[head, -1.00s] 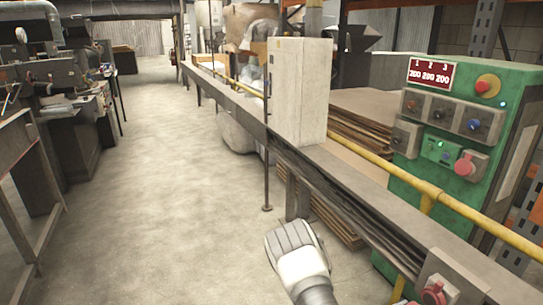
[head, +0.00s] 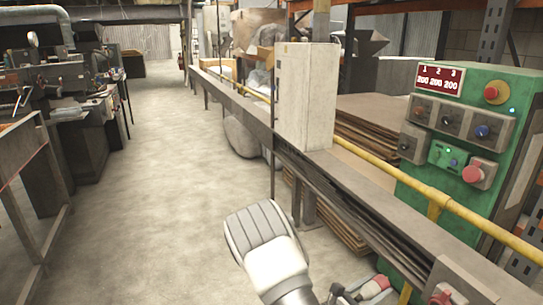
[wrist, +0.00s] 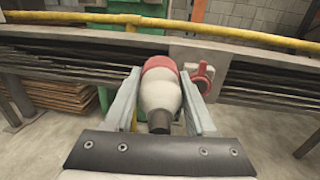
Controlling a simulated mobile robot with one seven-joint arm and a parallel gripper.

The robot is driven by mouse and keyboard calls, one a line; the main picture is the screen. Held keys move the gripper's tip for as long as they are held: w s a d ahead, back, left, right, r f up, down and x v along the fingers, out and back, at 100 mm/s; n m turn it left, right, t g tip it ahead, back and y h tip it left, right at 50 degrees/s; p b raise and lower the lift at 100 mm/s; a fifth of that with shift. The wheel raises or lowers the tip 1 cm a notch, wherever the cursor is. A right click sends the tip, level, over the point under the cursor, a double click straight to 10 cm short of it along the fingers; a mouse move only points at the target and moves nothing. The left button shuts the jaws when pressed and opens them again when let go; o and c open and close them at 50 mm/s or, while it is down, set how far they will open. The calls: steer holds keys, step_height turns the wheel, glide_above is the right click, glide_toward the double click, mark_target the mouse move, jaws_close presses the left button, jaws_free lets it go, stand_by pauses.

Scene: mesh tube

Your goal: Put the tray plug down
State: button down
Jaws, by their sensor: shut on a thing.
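The tray plug (wrist: 160,92), with a pale body and a red end, is between the two fingers of my gripper (wrist: 160,76) in the wrist view. My gripper is shut on it, and its red end points away from my wrist. In the head view the plug (head: 374,287) shows at the bottom edge, partly cut off, beside my gripper (head: 352,296). A red socket (wrist: 203,78) on a grey plate of the cable tray (wrist: 255,85) is just right of the plug in the wrist view. The socket also shows in the head view (head: 439,298).
The long metal cable tray (head: 335,190) and a yellow pipe (head: 480,224) run along the right. A pale box (head: 306,95) stands on the tray. A green control cabinet (head: 482,125) is behind the pipe.

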steer(key=a+r+n+t+y, duration=0.2)
steer(key=a+r, duration=0.8)
steer(key=a, duration=0.2)
step_height(320, 180, up, 14)
steer(key=n+t+y+p, duration=0.4)
steer(key=y+p, duration=0.1)
steer(key=p, duration=1.5)
steer(key=shift+w+a+f+t, duration=0.2)
steer(key=shift+a+t, duration=0.1)
steer(key=shift+a, duration=0.05)
steer(key=shift+a+n, duration=0.15)
steer(key=shift+n, duration=0.15)
